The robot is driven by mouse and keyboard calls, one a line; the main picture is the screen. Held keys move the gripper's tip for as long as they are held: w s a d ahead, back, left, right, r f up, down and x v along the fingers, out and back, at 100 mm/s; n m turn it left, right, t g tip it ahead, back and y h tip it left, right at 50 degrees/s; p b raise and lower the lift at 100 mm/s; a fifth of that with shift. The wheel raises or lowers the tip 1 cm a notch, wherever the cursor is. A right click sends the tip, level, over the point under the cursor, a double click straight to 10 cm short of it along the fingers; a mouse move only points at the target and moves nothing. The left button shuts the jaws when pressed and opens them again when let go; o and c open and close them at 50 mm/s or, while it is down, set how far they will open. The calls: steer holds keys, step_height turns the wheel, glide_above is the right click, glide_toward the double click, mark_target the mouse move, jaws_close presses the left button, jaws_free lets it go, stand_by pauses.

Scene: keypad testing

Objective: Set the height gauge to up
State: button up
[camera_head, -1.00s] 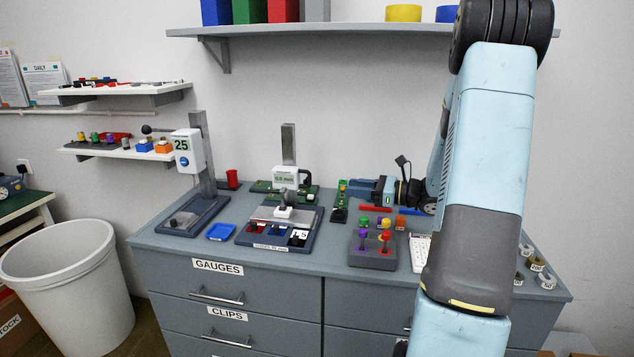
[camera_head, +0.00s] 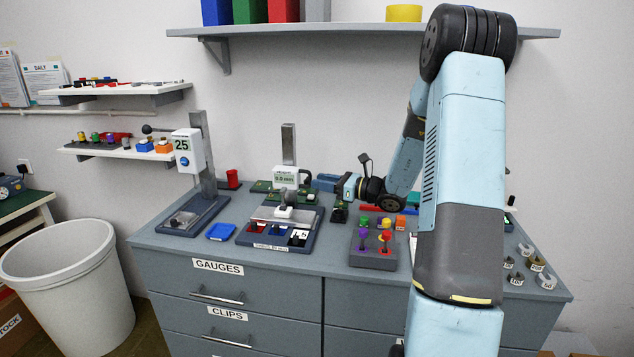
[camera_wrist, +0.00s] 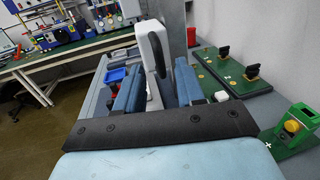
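The height gauge (camera_head: 286,177) is a white box with a green display reading 0.0 mm, on a grey upright post behind a dark base. A dark curved handle sticks out from its right side. My gripper (camera_head: 317,181) is just right of the gauge, level with the handle. In the wrist view my gripper (camera_wrist: 158,68) has its two blue fingers apart, with the white gauge housing (camera_wrist: 153,45) ahead and the dark handle (camera_wrist: 154,92) between them. I cannot tell whether either finger touches the handle.
A second gauge (camera_head: 187,152) marked 25 stands left. A blue tray (camera_head: 219,231) and a red cup (camera_head: 232,179) are near. Green boards with black knobs (camera_wrist: 224,53) lie right of the fingers. A green box with a yellow button (camera_wrist: 293,126) stands nearer.

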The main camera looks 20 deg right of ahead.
steer(key=shift+x, duration=1.05)
steer(key=shift+c, duration=0.3)
jaws_close()
